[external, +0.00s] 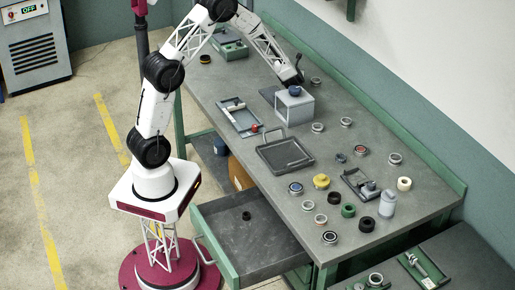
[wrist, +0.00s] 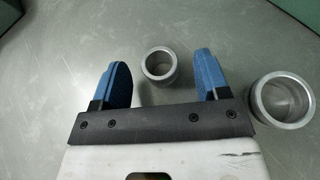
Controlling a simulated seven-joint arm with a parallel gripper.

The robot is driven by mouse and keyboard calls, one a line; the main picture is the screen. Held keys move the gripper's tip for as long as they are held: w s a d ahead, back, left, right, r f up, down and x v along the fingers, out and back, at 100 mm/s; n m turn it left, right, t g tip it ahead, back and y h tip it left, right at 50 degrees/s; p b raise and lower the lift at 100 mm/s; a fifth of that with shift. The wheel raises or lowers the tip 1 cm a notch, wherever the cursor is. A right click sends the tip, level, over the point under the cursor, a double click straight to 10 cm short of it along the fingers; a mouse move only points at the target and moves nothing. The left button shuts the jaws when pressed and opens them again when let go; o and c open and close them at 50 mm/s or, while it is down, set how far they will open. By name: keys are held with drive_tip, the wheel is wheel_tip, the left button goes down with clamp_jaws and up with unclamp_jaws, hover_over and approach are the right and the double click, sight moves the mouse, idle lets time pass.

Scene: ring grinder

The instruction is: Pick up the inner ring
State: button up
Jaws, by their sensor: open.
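Two metallic grey rings stand on the table in the wrist view. The smaller ring (wrist: 160,65) shows between the two blue fingers of my gripper (wrist: 160,70), apart from both. The larger ring (wrist: 282,100) is to the right, outside the fingers. I cannot tell for sure which one is the inner ring. My gripper is open and empty. In the external view, the end of my arm (external: 292,79) is over the far part of the table, and its fingers are not clear.
A grey block (external: 294,107) stands close to the arm's end. The workbench (external: 225,85) also holds a dark tray (external: 285,154), a shallow tray with small parts (external: 239,117) and several rings toward the right. An open drawer (external: 265,245) sticks out in front. A wall runs behind.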

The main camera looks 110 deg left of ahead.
drive_tip(key=shift+s+a+f, duration=0.15)
drive_tip(key=shift+a+f, duration=0.1)
drive_tip(key=shift+a, duration=0.4)
drive_tip(key=c, duration=1)
drive_tip(key=shift+c, duration=0.2)
drive_tip(key=shift+r, duration=0.15)
drive_tip(key=shift+r, duration=0.75)
wheel_tip(320, 180, up, 2)
drive_tip(key=s+d, duration=0.2)
drive_tip(key=d, duration=0.2)
drive_tip(key=s+d, duration=0.3)
drive_tip(key=d, duration=0.2)
drive_tip(key=s+d+r, duration=0.1)
drive_tip(key=s+d, duration=0.1)
drive_tip(key=d, duration=0.3)
drive_tip(key=shift+s+r, duration=0.1)
drive_tip(key=shift+s, duration=0.3)
